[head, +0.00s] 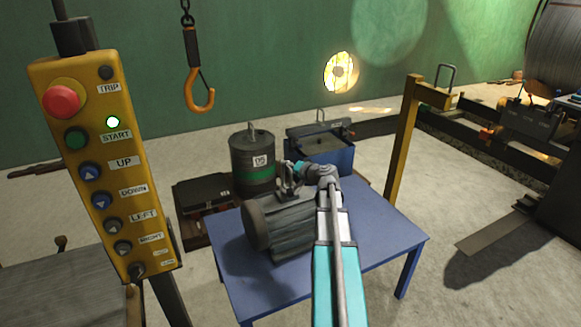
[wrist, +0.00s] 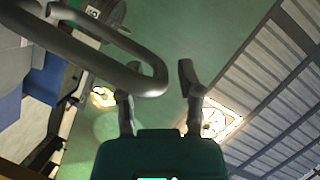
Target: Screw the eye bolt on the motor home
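The grey ribbed motor (head: 290,228) sits on the blue table (head: 385,245). My arm reaches over the motor, and my gripper (head: 289,179) is at its top. The eye bolt is too small to make out there in the head view. The thread is out of view.
A yellow button pendant (head: 105,165) stands at left. An orange crane hook (head: 199,88) hangs above. Behind the table are a dark drum (head: 252,165), a flat black case (head: 203,193) and a blue bin (head: 330,155). A yellow post (head: 403,145) rises at right.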

